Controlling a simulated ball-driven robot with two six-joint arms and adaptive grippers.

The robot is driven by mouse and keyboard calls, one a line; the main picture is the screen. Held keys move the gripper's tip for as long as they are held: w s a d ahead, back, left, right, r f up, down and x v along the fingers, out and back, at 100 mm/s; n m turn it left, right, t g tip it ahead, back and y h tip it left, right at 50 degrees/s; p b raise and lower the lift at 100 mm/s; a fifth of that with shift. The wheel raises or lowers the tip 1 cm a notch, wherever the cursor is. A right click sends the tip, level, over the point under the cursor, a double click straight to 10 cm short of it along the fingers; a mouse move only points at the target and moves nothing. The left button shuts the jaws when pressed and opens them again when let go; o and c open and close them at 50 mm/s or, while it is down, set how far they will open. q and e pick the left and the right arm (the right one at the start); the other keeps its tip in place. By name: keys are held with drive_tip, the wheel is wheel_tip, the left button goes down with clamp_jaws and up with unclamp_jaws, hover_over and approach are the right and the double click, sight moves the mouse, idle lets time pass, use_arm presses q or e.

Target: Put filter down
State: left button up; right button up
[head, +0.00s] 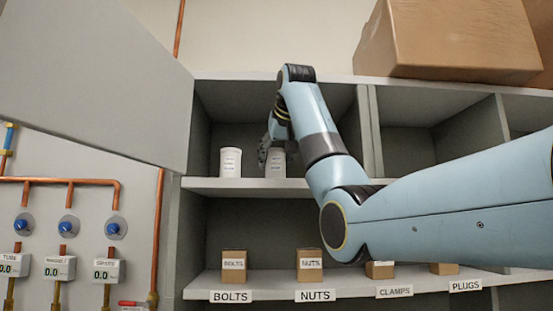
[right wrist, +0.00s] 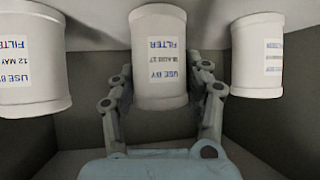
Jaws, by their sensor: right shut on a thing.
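My right gripper (head: 268,150) reaches into the upper left compartment of the shelf unit, shut on a white cylindrical filter (head: 276,165). In the right wrist view this filter (right wrist: 160,60) stands between the two fingers, its label reading FILTER and USE BY, upside down in the picture. In the head view its base looks level with the shelf board; whether it bears on the board is hard to tell. Another white filter (head: 230,163) stands upright to its left. The wrist view shows a filter on either side, one at left (right wrist: 30,60) and one at right (right wrist: 258,55). My left gripper is out of view.
The upper shelf board (head: 215,184) carries the filters. An open grey door (head: 95,75) hangs at the left. Small boxes for bolts (head: 234,266) and nuts (head: 309,265) stand on the lower shelf. A large cardboard box (head: 450,40) sits on top. Valves and gauges line the left wall.

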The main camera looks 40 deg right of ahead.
drive_tip(key=shift+w+f, duration=0.1)
drive_tip(key=o, duration=1.4)
drive_tip(key=shift+d, duration=0.1)
drive_tip(key=shift+c, duration=0.2)
drive_tip(key=b+v, duration=1.2)
drive_tip(key=b, duration=0.4)
